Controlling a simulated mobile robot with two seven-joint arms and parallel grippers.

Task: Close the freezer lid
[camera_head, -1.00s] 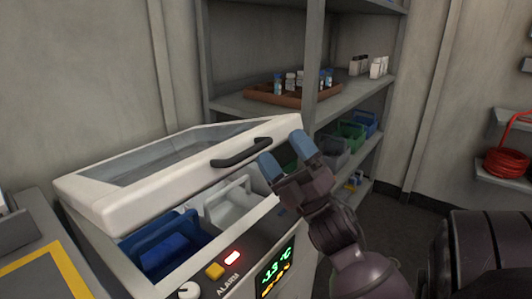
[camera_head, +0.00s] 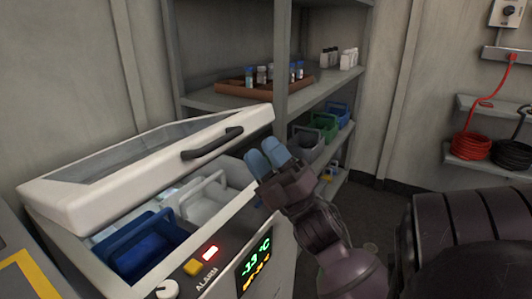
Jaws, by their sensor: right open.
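The white freezer (camera_head: 277,262) stands at the lower left with its lid (camera_head: 99,203) partly raised over the opening. The lid has a glass pane and a dark handle (camera_head: 212,143) near its right end. A blue basket (camera_head: 140,240) and a white basket (camera_head: 205,203) show inside under the lid. The front panel has a lit red light, a yellow button and a green display (camera_head: 256,252). My right gripper (camera_head: 267,158), with blue fingertips, is open and empty, just right of the lid and handle, apart from the handle. My left gripper is not in view.
A grey shelf unit (camera_head: 218,100) stands behind, with a brown tray (camera_head: 232,91) of bottles and coloured bins below. A grey surface with a yellow stripe (camera_head: 38,275) lies at the lower left. Red cable (camera_head: 470,146) hangs at the right. Floor shows at centre right.

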